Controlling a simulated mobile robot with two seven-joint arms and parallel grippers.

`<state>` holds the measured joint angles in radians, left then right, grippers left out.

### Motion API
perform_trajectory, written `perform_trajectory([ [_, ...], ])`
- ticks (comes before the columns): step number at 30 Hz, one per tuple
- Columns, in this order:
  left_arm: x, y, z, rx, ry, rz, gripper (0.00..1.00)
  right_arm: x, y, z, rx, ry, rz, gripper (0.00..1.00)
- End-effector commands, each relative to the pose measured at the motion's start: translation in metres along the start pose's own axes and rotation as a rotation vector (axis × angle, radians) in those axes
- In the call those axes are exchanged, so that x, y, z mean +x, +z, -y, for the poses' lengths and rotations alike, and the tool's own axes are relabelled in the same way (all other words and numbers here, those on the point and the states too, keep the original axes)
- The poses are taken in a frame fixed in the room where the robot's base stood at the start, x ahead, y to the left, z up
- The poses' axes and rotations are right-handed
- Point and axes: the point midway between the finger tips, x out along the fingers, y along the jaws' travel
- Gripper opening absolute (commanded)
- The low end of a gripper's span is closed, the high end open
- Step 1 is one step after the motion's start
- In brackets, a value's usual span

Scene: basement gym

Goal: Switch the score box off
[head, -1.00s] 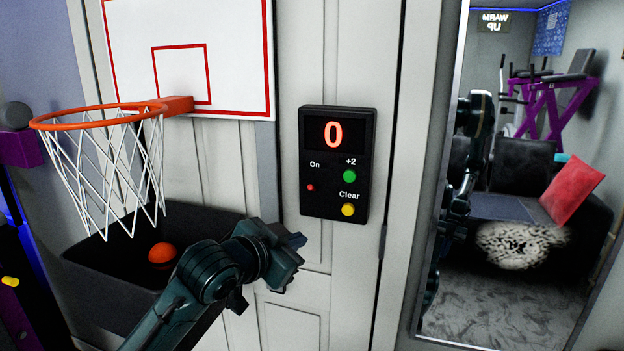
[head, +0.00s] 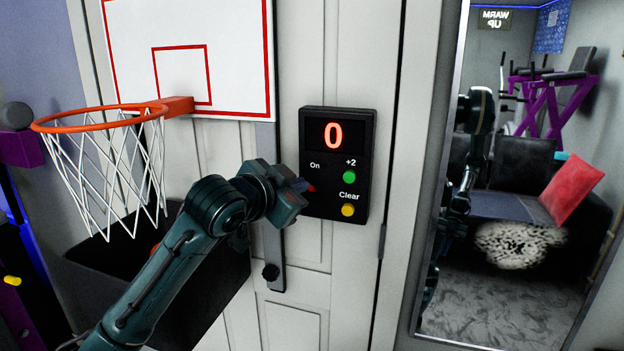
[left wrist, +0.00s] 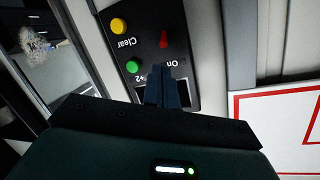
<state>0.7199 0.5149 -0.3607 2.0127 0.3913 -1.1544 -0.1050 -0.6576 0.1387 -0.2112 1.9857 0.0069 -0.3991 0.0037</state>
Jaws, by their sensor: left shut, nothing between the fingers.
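The black score box (head: 332,178) hangs on the pale door, its display (head: 333,136) showing a lit red 0. A small red switch (head: 311,189) sits below the "On" label, with a green +2 button (head: 349,177) and a yellow Clear button (head: 348,210) to its right. My left gripper (head: 303,186) is shut and empty at the box's left edge, close to the red switch. In the left wrist view the box appears upside down; the shut fingers (left wrist: 163,88) point toward the red switch (left wrist: 163,38) and partly cover the display. Contact cannot be told. My right gripper is out of view.
A basketball hoop (head: 105,115) and white backboard (head: 185,50) are at the left, above a dark bin (head: 215,290). The ball is mostly hidden behind my arm. A tall mirror (head: 520,315) stands at the right, reflecting the room.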

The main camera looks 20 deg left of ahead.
Motion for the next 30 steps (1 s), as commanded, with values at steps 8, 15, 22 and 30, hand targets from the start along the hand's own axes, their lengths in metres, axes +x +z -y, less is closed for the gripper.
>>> perform_trajectory([
  [8,0.046,-0.002,0.001,-0.001,-0.001,0.0,0.0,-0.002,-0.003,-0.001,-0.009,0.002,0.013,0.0],
  [15,0.06,-0.001,0.0,0.001,-0.001,-0.001,0.0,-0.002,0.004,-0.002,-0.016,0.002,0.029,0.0],
  [22,0.06,0.0,0.0,0.001,-0.001,-0.001,0.0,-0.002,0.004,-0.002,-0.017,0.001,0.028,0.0],
  [30,0.06,0.004,-0.003,0.009,-0.025,-0.039,0.0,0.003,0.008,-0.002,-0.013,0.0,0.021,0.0],
])
